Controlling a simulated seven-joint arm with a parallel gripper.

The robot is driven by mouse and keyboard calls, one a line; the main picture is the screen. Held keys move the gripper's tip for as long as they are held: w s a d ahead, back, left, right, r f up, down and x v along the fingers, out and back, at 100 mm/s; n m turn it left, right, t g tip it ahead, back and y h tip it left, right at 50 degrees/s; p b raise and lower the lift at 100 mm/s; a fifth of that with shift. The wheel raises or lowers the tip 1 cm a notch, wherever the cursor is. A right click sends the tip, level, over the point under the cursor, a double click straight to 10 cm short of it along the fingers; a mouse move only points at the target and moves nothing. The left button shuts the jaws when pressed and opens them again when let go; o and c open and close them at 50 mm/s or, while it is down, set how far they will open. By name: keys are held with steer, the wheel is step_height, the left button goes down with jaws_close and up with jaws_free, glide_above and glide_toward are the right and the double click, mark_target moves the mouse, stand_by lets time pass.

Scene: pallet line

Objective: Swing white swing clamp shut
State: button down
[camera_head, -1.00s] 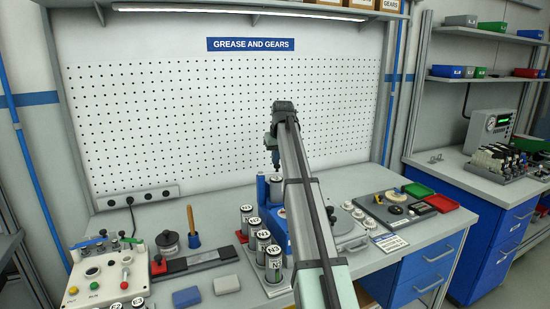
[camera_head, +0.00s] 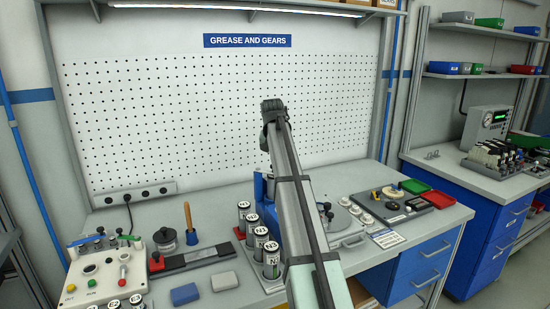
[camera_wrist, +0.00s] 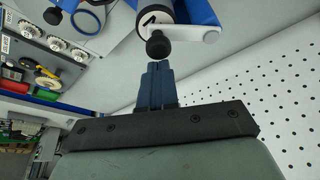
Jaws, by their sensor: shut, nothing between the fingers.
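The white swing clamp (camera_wrist: 197,33) shows in the wrist view as a white arm on a blue fixture (camera_wrist: 204,12), reaching to the right with a rounded end. A black knob (camera_wrist: 158,46) sits at its left end, beside a white round face with a black mark (camera_wrist: 154,15). My gripper (camera_wrist: 158,66) is shut and empty, its fingertips just below the knob; I cannot tell if they touch. In the head view the blue fixture (camera_head: 260,188) is partly behind my arm, which hides the clamp and my gripper.
Several labelled canisters (camera_head: 271,260) stand in front of the fixture on the bench. A grey plate with a handle (camera_head: 350,240) and a tray of round parts (camera_head: 392,203) lie to the right. A pegboard (camera_head: 200,120) stands behind.

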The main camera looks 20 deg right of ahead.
stand_by(0.5)
steer(key=w+d+r, duration=0.1)
steer(key=w+d, duration=0.2)
steer(key=w, duration=0.1)
steer(key=a+v, duration=0.1)
steer(key=v, duration=0.9)
steer(key=shift+s, duration=0.35)
